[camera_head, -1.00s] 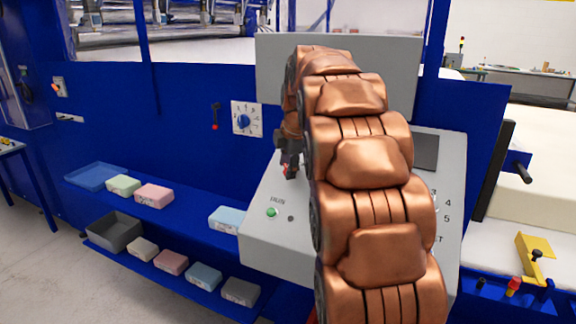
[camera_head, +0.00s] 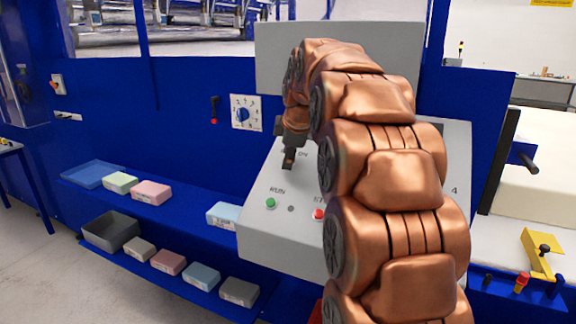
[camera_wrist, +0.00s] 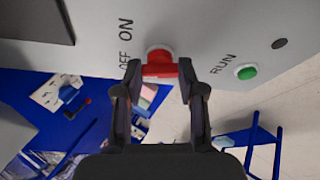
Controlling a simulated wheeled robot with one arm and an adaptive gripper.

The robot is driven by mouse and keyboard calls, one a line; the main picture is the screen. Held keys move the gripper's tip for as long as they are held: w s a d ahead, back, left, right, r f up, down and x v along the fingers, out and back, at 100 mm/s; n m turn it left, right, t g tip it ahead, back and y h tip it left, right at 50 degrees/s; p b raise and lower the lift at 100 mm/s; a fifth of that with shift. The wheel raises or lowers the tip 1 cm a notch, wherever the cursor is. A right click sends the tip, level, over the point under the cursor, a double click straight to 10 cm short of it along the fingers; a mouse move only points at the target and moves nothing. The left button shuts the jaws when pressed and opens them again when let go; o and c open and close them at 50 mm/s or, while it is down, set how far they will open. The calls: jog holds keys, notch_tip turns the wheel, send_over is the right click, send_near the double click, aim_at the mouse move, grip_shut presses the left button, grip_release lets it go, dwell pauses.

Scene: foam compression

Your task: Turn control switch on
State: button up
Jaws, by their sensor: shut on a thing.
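The control switch is a red knob (camera_wrist: 160,68) with a pale round base on the grey control panel (camera_head: 290,235). In the wrist view, the ON and OFF labels are printed to its left and upper left. My gripper (camera_wrist: 160,70) has one finger on each side of the knob and is shut on it. The knob's bar lies crosswise between the fingertips. In the head view, my gripper (camera_head: 288,164) points down at the panel beside the ON label, and the knob is hidden there.
A green RUN button (camera_head: 270,203) and a red button (camera_head: 318,214) sit lower on the panel. My arm covers the panel's middle. Shelves at left hold several foam blocks (camera_head: 151,192), a grey bin (camera_head: 110,232) and a blue tray (camera_head: 92,174).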

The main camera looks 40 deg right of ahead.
jog(key=m+b, duration=0.1)
jog(key=m+h+b, duration=0.1)
jog(key=m+b, duration=0.1)
jog(key=shift+s+a+f+m+t, duration=0.1)
jog(key=shift+f+m+t, duration=0.2)
jog(key=shift+t, duration=0.1)
jog(key=m+h+b, duration=0.1)
jog(key=m+b, duration=0.1)
jog(key=m, duration=0.1)
jog(key=shift+f+m+t, duration=0.1)
jog(key=shift+m+t, duration=0.2)
jog(key=shift+a+m+h+b, duration=0.15)
jog(key=shift+m+h+b, duration=0.9)
jog(key=shift+m, duration=0.95)
jog(key=o, duration=1.1)
jog(key=shift+r, duration=0.2)
jog(key=shift+o, duration=0.2)
jog(key=shift+a+r, duration=0.1)
jog(key=v, duration=1.2)
